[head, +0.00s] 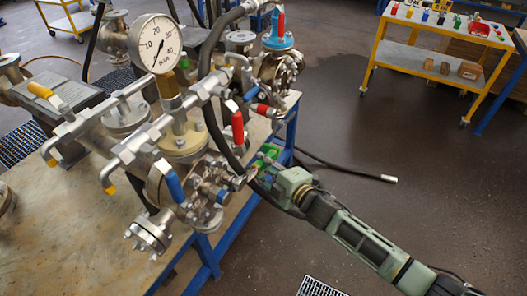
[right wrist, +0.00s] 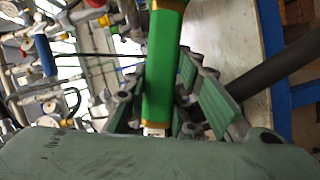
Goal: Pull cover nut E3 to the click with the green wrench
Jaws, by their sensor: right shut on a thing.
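My right gripper (head: 268,163) reaches in from the lower right of the head view. It is shut on the green wrench (head: 264,156), beside the flanged vessel (head: 185,143). The wrench's thick green handle with gold bands (right wrist: 163,70) shows large between the green-padded fingers (right wrist: 165,100) in the right wrist view. The wrench's working end is at the vessel's lower right fittings (head: 238,183), but I cannot tell whether it sits on a nut. Cover nut E3 cannot be told apart among the small bolts. My left gripper is not in view.
Red (head: 237,128) and blue (head: 174,186) valve handles, pipes and a pressure gauge (head: 154,43) crowd the vessel. A black hose (head: 340,165) lies behind my right arm. A yellow cart (head: 410,55) stands at the back right. The floor between is open.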

